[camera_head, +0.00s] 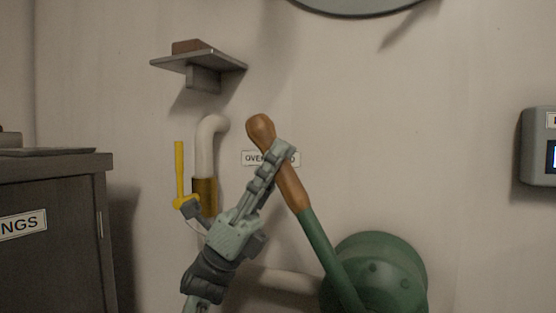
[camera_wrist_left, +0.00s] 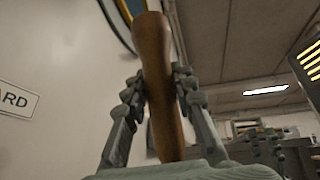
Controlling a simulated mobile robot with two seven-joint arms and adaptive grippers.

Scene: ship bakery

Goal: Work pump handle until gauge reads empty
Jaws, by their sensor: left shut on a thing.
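The pump handle (camera_head: 291,190) has a brown wooden grip on a green lever. It leans up and to the left from the round green pump body (camera_head: 380,270) at the lower right of the head view. My left gripper (camera_head: 276,163) is shut on the wooden grip, just below its rounded top. In the left wrist view the brown grip (camera_wrist_left: 158,85) stands between the two fingers. The gauge cannot be made out; only the lower edge of a round grey thing (camera_head: 356,8) shows at the top. My right gripper is not in view.
A yellow lever (camera_head: 180,172) and a pale pipe (camera_head: 207,145) are on the wall left of my gripper. A small shelf (camera_head: 200,62) juts out above. A dark cabinet (camera_head: 55,235) stands at left, and a wall panel (camera_head: 539,147) hangs at right.

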